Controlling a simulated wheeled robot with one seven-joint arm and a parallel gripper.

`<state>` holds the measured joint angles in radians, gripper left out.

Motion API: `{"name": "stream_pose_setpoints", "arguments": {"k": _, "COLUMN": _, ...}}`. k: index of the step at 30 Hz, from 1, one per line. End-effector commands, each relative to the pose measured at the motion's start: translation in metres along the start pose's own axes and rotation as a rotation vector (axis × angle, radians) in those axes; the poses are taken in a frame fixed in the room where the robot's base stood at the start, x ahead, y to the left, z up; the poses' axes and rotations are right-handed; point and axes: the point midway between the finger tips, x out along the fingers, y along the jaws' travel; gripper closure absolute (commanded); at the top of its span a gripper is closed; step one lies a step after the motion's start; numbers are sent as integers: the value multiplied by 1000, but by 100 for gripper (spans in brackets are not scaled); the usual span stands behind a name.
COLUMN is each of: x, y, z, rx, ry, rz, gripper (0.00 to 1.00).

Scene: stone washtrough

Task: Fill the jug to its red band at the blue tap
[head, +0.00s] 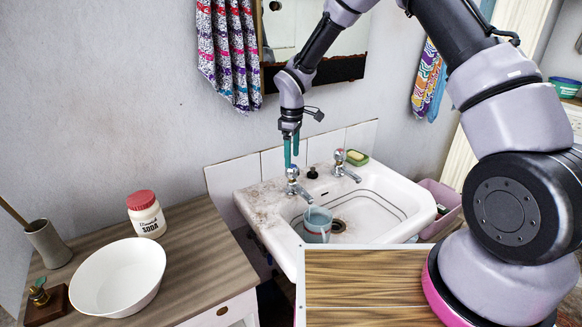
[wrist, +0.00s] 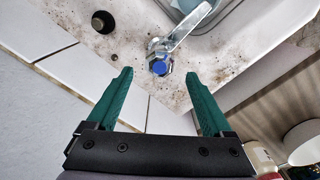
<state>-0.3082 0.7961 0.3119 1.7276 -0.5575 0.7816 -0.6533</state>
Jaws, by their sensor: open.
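The blue tap (head: 293,180) stands at the left back of the washbasin. In the wrist view its round blue cap (wrist: 160,68) lies between and beyond my fingertips, with the chrome spout reaching over the basin. My gripper (head: 291,152) is open and empty, pointing down above this tap. Its green fingers (wrist: 161,75) stand on either side of the cap, apart from it. The pale blue jug (head: 318,223) stands upright in the basin near the spout's end; its edge shows at the top of the wrist view (wrist: 188,5).
A second tap (head: 345,168) stands to the right, with a dark stopper (head: 312,173) between them and a soap dish (head: 357,158) behind. A white bowl (head: 118,278) and a red-lidded jar (head: 146,214) stand on the wooden counter at left.

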Motion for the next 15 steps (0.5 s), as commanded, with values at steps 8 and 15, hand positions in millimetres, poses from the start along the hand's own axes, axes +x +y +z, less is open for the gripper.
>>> {"name": "stream_pose_setpoints", "arguments": {"k": 8, "x": 39, "y": 0, "z": 0, "rx": -1, "ry": -1, "rz": 0, "gripper": 15}}
{"name": "stream_pose_setpoints", "arguments": {"k": 15, "x": 46, "y": 0, "z": 0, "rx": 1, "ry": 0, "rz": 1, "gripper": 15}}
